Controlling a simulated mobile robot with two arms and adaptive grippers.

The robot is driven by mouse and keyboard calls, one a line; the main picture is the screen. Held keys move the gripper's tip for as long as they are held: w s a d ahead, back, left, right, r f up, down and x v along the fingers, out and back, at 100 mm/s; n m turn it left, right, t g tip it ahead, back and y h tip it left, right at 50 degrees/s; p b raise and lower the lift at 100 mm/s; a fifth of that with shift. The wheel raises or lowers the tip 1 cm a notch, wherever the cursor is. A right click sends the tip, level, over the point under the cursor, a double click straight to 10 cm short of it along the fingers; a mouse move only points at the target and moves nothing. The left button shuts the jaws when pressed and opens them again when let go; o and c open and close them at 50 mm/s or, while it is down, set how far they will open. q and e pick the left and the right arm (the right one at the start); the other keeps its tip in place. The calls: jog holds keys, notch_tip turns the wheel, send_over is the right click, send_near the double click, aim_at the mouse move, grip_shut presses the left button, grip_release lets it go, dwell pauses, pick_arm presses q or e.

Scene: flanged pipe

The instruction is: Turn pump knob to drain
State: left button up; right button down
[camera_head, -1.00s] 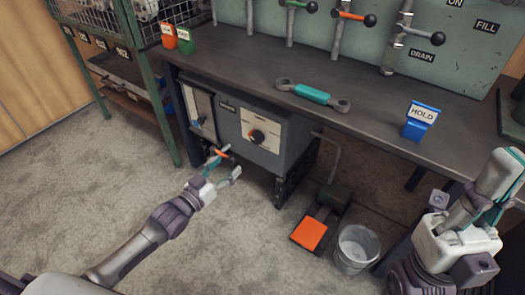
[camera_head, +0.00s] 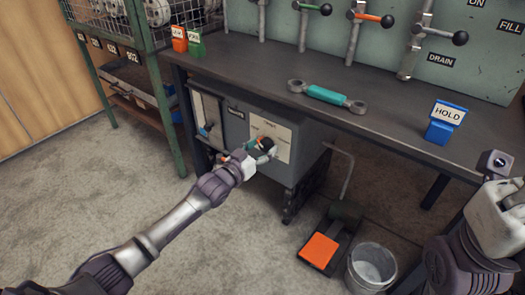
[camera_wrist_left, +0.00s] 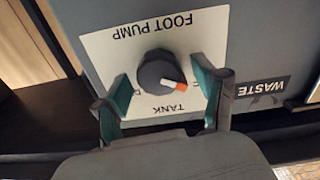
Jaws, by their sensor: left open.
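The pump knob (camera_wrist_left: 158,70) is a dark round dial on a white plate marked FOOT PUMP and TANK, upside down in the left wrist view. Its white and orange pointer aims down and right there, toward the right finger. It shows in the head view as a dark knob (camera_head: 266,143) on the grey pump box (camera_head: 236,122), partly hidden. My left gripper (camera_wrist_left: 162,84) is open, with one teal-padded finger on each side of the knob; small gaps show. The fingers partly cover the plate's side markings. My right gripper (camera_head: 503,212) is at the right edge, partly cut off.
An orange pedal (camera_head: 319,250) and a bucket (camera_head: 371,266) stand on the floor to the right.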

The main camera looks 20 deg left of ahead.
pick_arm(q)
jog(key=shift+c, duration=0.2)
jog(key=c, duration=1.1)
jog(key=shift+r, duration=0.1)
